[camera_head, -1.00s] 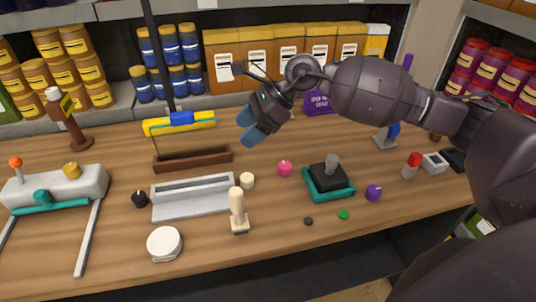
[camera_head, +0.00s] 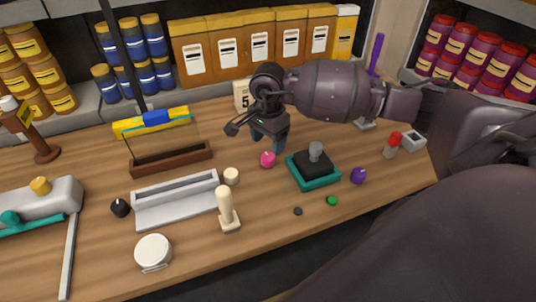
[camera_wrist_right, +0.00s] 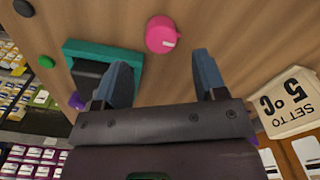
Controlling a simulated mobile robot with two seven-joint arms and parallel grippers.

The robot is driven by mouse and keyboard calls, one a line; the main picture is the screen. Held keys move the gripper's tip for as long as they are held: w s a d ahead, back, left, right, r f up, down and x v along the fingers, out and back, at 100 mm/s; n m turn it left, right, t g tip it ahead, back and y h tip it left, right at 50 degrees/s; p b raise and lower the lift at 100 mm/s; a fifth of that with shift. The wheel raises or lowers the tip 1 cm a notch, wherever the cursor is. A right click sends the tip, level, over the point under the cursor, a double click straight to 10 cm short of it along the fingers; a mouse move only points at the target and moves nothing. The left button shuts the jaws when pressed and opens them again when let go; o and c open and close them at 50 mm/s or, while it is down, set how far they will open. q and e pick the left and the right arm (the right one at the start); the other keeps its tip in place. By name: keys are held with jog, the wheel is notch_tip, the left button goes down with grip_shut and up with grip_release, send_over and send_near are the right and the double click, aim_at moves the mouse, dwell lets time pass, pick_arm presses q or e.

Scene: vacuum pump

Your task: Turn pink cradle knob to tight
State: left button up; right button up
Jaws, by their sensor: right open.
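The pink knob (camera_head: 268,159) sits on the wooden table, between the cream knob and the teal-based block. It also shows in the right wrist view (camera_wrist_right: 161,35), round, with a small white mark on its side. My right gripper (camera_head: 267,145) is just behind the pink knob in the head view. In the right wrist view its two blue-grey fingers (camera_wrist_right: 163,70) are spread, with nothing between them, and the knob lies beyond the fingertips. My left gripper is not in view.
A teal base with a black block and grey knob (camera_head: 313,166) stands right of the pink knob. A cream knob (camera_head: 231,176), a grey tray (camera_head: 176,207) and a cream lever (camera_head: 228,213) are to the left. A "set to 5 °C" sign (camera_wrist_right: 291,103) stands close by my right gripper.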

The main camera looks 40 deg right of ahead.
aim_at(268, 156)
notch_tip(268, 156, down, 6)
jog(key=shift+r, duration=0.15)
dwell(0.3)
jog(key=c, duration=0.9)
